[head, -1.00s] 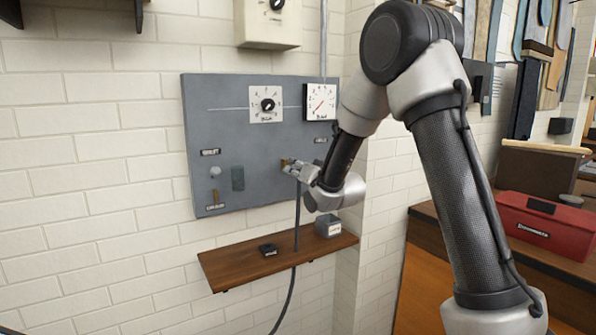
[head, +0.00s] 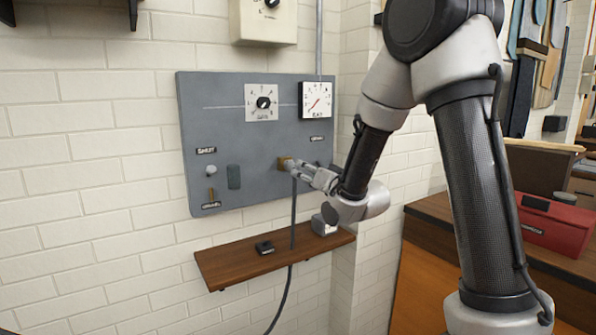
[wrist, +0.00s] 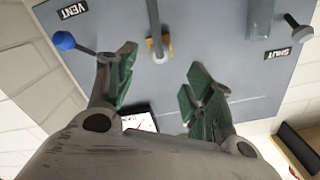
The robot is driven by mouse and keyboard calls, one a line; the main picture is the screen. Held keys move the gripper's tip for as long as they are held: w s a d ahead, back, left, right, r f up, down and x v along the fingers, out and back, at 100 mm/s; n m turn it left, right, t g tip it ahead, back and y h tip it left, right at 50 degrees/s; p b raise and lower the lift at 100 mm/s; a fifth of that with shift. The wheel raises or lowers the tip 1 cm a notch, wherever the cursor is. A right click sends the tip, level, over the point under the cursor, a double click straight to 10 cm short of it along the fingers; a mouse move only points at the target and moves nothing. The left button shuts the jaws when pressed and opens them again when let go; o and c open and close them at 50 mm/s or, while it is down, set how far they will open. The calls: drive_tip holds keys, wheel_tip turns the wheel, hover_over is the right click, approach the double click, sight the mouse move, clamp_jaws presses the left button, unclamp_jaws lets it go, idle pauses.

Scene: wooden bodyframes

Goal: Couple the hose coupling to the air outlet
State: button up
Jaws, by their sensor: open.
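The air outlet (head: 284,162) is a small brass-coloured block on the grey wall panel; it also shows in the wrist view (wrist: 150,46). The hose coupling (wrist: 160,55) is a grey end standing at the outlet, with its dark hose (head: 293,215) hanging down past the shelf. It looks in line with the outlet, but I cannot tell whether it is locked. My gripper (head: 312,174) is just in front and to the right of it. In the wrist view my gripper (wrist: 160,80) has its green-padded fingers spread, with nothing between them.
The grey panel (head: 225,115) carries a dial (head: 262,103), a gauge (head: 317,100) and a blue-knobbed lever (wrist: 64,41) by the VENT label. A red toolbox (head: 545,222) stands right.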

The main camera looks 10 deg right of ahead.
drive_tip(key=shift+v, duration=1.65)
drive_tip(key=s+d+f+n+g+h, duration=0.1)
drive_tip(key=s+f+g+h, duration=0.15)
drive_tip(key=f, duration=0.35)
drive_tip(key=s+d+f+n+g+h, duration=0.1)
drive_tip(key=s+d+f+g, duration=0.1)
drive_tip(key=f+g, duration=0.35)
drive_tip(key=s+d+f+g+h, duration=0.1)
drive_tip(key=s+d+f+g, duration=0.15)
drive_tip(key=s, duration=0.45)
drive_tip(key=s+d+r, duration=0.2)
drive_tip(key=s+r, duration=0.2)
drive_tip(key=s, duration=0.4)
drive_tip(key=s+d+r+g, duration=0.1)
drive_tip(key=s+r, duration=0.3)
drive_tip(key=s, duration=0.4)
drive_tip(key=s+d+r+g+h, duration=0.1)
drive_tip(key=s+d+r, duration=0.2)
drive_tip(key=s+r, duration=0.2)
drive_tip(key=s, duration=0.3)
drive_tip(key=shift+d, duration=0.3)
